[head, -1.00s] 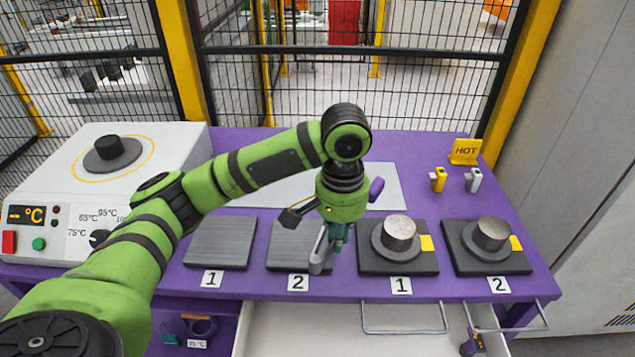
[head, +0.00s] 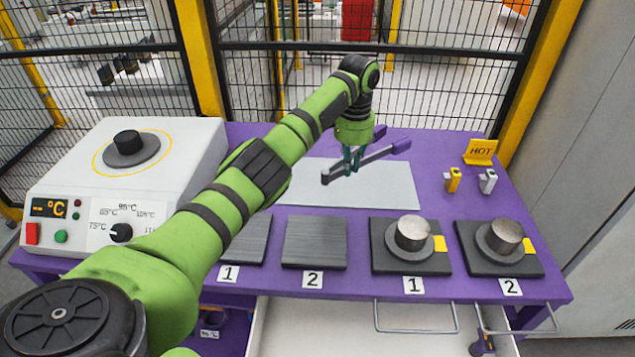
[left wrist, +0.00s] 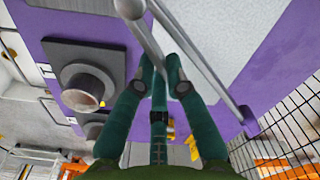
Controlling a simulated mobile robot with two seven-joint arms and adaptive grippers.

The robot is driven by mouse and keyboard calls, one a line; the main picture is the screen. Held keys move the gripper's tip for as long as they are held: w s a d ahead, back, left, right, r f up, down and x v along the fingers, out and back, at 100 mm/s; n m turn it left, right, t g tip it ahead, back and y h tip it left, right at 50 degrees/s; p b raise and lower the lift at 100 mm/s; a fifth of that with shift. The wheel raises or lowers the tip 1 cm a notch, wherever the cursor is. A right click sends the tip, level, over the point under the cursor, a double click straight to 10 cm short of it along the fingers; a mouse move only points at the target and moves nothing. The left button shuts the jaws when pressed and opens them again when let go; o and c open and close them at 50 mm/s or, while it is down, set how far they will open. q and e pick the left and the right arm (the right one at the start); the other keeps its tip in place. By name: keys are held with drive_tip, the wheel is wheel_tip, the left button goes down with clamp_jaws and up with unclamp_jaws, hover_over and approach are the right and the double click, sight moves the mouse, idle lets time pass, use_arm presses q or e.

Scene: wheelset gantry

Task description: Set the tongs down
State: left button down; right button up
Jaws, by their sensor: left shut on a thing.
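The tongs (head: 376,158) are grey metal with purple handle ends. Their jaw end points left and their handles point back right. My left gripper (head: 352,160) is shut on them, over the light grey mat (head: 395,190) at the back of the purple table. Whether the tongs touch the mat is hard to tell. In the left wrist view, the tongs' grey arms (left wrist: 205,68) spread apart past my fingertips (left wrist: 165,84). The mat's pale surface (left wrist: 235,25) shows behind them. My right gripper is not in view.
Two flat dark plates (head: 315,240) lie in front of the mat. To their right, two dark bases bear metal cylinders (head: 413,232) (head: 504,236). A white heater (head: 180,150) stands at left; a yellow HOT sign (head: 480,152) stands at right. The mat's right part is bare.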

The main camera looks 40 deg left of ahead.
use_arm(q)
drive_tip(key=p, duration=0.1)
hover_over(311, 196)
wheel_tip(311, 196, down, 5)
drive_tip(key=shift+d+f, duration=0.15)
drive_tip(key=shift+f, duration=0.05)
wheel_tip(311, 196, down, 3)
drive_tip(key=shift+f+p, duration=0.1)
drive_tip(key=shift+p, duration=0.25)
drive_tip(key=shift+f, duration=0.5)
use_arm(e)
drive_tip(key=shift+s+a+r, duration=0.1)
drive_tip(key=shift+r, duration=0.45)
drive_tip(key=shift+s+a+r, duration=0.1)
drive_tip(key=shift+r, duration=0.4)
use_arm(q)
drive_tip(key=shift+f, duration=0.2)
drive_tip(key=c, duration=1.3)
unclamp_jaws()
drive_tip(key=shift+r, duration=0.1)
